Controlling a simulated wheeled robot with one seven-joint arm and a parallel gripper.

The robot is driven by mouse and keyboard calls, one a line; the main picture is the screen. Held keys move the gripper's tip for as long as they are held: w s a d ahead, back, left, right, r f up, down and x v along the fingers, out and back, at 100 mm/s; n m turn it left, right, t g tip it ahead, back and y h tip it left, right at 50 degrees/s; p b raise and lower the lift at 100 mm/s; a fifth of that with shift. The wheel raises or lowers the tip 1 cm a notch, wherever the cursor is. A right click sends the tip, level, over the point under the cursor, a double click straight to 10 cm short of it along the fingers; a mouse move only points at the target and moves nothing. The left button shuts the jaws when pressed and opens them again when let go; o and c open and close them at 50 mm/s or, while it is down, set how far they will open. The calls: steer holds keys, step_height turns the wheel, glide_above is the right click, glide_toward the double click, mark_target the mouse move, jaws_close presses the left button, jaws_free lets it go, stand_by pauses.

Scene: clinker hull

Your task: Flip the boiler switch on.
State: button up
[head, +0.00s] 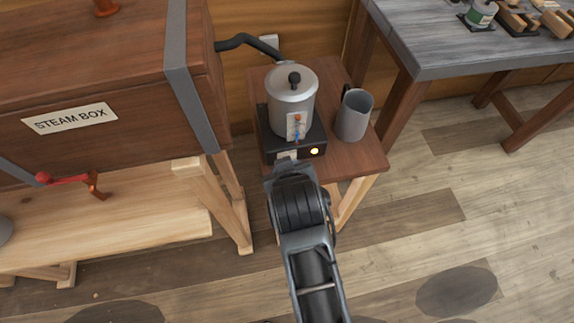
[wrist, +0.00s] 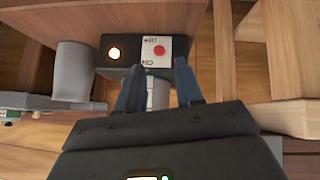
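The boiler (head: 291,100) is a silver lidded pot on a black base (head: 312,141), on a small wooden table. A lamp (head: 315,151) glows yellow on the base's front; it also shows in the wrist view (wrist: 114,53). Beside it is the white switch plate (wrist: 153,50) with a red round part (wrist: 159,50) and small marks at its ends. I cannot tell the switch's position for sure. My gripper (wrist: 158,68) is open and empty, its fingers apart just before the plate. In the head view my gripper (head: 284,168) partly covers the plate.
A grey mug (head: 353,117) stands right of the boiler. A black hose (head: 248,40) runs from the boiler to the steam box (head: 95,75) at left, which has a red-handled valve (head: 65,180). A grey workbench (head: 460,45) with tools is at right. The floor at right is clear.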

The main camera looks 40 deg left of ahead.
steer(key=shift+v, duration=1.15)
steer(key=s+d+f+m+t, duration=0.1)
steer(key=s+d+m+t, duration=0.3)
steer(key=d, duration=0.8)
steer(key=s+d+f+m, duration=0.1)
steer(key=s+d+m, duration=0.1)
steer(key=s+d, duration=0.65)
steer(key=s+d+r+m+t+h, duration=0.2)
steer(key=s+d+r, duration=0.4)
steer(key=d+r, duration=0.2)
steer(key=s+d+r+m+t+h+b, duration=0.1)
steer(key=s+d+r+m+t+h, duration=0.1)
steer(key=s+d+r, duration=0.4)
steer(key=d+r+m+h, duration=0.1)
steer(key=d+r, duration=0.2)
steer(key=d, duration=0.2)
steer(key=shift+d+r+m+t, duration=0.15)
steer(key=shift+m+t, duration=0.15)
steer(key=shift+t, duration=0.1)
